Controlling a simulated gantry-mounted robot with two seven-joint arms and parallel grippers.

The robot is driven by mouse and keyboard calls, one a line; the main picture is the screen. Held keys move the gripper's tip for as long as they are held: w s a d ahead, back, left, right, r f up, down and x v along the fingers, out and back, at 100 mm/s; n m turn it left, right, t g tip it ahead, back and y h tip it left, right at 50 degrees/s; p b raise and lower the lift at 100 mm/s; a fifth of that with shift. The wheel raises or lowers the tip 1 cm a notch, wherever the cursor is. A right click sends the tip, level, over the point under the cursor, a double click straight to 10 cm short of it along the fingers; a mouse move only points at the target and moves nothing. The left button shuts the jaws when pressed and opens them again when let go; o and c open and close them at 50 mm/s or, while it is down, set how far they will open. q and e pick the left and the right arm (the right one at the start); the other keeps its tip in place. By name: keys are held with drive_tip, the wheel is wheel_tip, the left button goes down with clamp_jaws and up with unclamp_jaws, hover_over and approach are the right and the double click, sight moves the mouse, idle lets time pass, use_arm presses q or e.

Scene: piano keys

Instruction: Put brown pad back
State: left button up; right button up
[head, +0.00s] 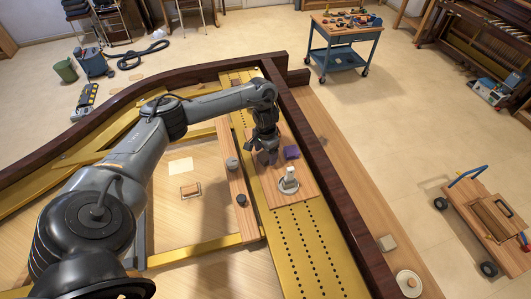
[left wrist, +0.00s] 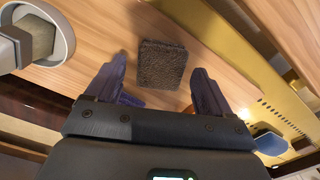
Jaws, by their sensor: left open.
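The brown pad (left wrist: 163,62) is a small dark, rough-textured block lying on the wooden board in the left wrist view. My left gripper (head: 278,155) is open above the board in the head view. In the left wrist view its two purple fingers stand apart, one on either side of the pad, with gaps between them and the pad. I cannot make out the pad in the head view, where the gripper covers that spot. My right gripper is in neither view.
A white round dish with an upright block (head: 289,181) stands close to the gripper on the wooden board (head: 300,200). Small dark knobs (head: 241,200) sit on a narrow plank to the left. The dark piano rim (head: 330,185) rises along the right.

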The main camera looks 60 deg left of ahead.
sight(265, 155)
use_arm(q)
wheel_tip(265, 155, up, 12)
drive_tip(key=p, duration=0.6)
drive_tip(key=shift+f, duration=0.25)
